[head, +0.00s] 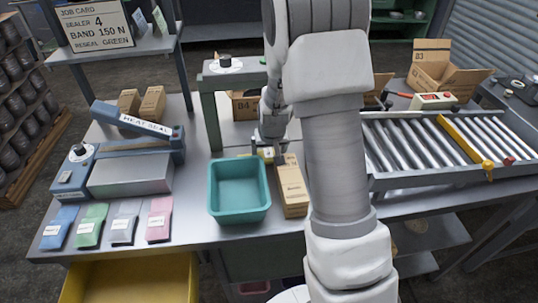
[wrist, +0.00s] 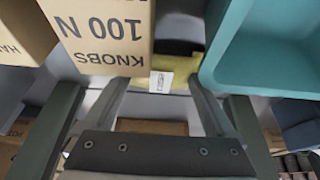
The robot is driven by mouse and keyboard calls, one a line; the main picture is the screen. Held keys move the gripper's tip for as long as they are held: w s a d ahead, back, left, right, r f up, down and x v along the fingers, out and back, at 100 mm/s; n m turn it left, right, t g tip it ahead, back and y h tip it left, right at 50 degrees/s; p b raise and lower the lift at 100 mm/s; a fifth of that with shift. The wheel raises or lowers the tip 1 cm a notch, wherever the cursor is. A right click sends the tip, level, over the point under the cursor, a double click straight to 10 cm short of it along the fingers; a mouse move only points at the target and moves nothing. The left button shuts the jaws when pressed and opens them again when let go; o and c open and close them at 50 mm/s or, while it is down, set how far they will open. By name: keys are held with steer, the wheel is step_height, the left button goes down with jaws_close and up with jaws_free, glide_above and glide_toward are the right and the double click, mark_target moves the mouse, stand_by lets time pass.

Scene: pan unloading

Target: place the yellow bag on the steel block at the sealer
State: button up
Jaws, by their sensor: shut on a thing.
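My gripper (head: 268,154) is behind the teal bin, beside a tan carton. In the wrist view its two fingers (wrist: 158,100) are shut on the yellow bag (wrist: 181,77), which has a white label. Only a small part of the yellow bag (head: 267,151) shows in the head view. The steel block (head: 130,174) is at the left, a low grey block in front of the blue sealer (head: 150,128) marked HEAT SEAL. Its top looks bare. The held bag is to the right of the block, apart from it.
The teal bin (head: 239,214) and the KNOBS carton (head: 291,188) stand close to my gripper. A grey-green stand (head: 211,115) rises between sealer and gripper. Blue, green, grey and pink bags (head: 90,226) lie along the front left edge. A roller conveyor (head: 420,145) is at the right.

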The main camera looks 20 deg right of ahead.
steer(key=shift+f, duration=0.4)
steer(key=shift+f, duration=0.1)
steer(key=shift+f, duration=0.15)
steer(key=o, duration=1.3)
